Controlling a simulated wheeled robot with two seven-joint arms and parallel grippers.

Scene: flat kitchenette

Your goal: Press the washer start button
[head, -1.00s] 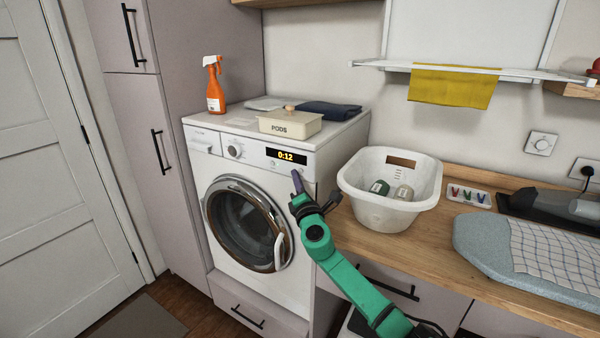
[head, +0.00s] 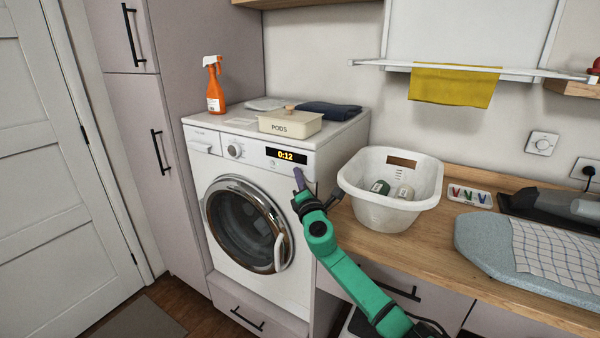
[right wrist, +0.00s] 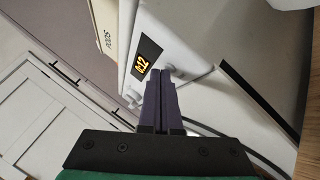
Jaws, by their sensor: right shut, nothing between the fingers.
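The white washer (head: 205,165) stands at the left, its round door closed. Its display (head: 287,156) reads 0:12 and also shows in the right wrist view (right wrist: 146,57). My right gripper (head: 298,172) is shut and empty, its purple fingertips at the right part of the washer's front panel, just below the display. In the right wrist view the shut fingers (right wrist: 160,82) point at the panel beside the display. They hide part of the panel, and I cannot tell whether they touch a button. My left gripper is not in view.
A PODS box (head: 290,124), an orange spray bottle (head: 215,88) and dark folded cloth (head: 329,110) are on the washer. A white basket (head: 385,212) stands on the wooden counter (head: 440,250) close to the right of my arm.

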